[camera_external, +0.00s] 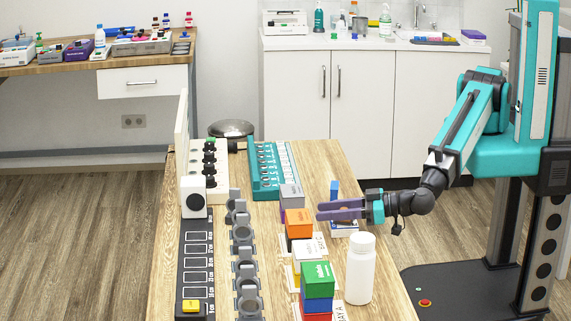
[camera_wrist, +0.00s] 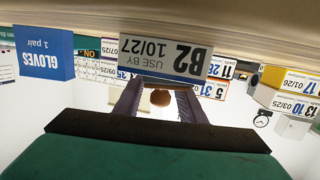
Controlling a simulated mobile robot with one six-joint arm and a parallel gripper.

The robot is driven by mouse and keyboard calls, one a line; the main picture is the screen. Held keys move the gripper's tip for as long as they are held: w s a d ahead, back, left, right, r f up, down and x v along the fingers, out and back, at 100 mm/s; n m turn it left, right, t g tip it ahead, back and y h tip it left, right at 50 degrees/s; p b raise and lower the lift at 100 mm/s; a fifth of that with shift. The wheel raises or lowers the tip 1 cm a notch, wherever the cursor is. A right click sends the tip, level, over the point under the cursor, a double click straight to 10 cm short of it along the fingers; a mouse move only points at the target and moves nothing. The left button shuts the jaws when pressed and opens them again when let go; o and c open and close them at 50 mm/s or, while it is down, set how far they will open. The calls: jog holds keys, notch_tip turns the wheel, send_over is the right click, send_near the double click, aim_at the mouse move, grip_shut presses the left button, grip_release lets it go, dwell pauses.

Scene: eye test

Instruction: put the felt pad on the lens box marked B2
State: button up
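The lens box marked B2 (camera_wrist: 165,58) is straight ahead in the wrist view, a pale box with its lettering upside down. My gripper (camera_wrist: 160,92) is in front of it, one finger at each side of the box's lower edge. A small round brown piece (camera_wrist: 160,98), perhaps the felt pad, shows between the fingers, with a gap on both sides. I cannot tell whether it touches the box. In the external view my gripper (camera_external: 330,209) points left, with its fingers apart, beside the stacked boxes. No felt pad is clear there.
A blue gloves box (camera_wrist: 45,53) is at the left in the wrist view. In the external view, a grey-topped stack (camera_external: 291,195), an orange-topped stack (camera_external: 299,220) and a green-topped stack (camera_external: 318,277) stand left of a white bottle (camera_external: 360,272). A teal rack (camera_external: 265,185) is farther left.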

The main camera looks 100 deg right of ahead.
jog(key=shift+r+p, duration=0.2)
jog(key=shift+p, duration=0.15)
jog(key=shift+s+f, duration=0.1)
jog(key=shift+s, duration=0.2)
jog(key=v, duration=0.9)
jog(key=shift+b, duration=0.35)
jog(key=shift+p+v, duration=1.1)
jog(key=shift+v, duration=0.1)
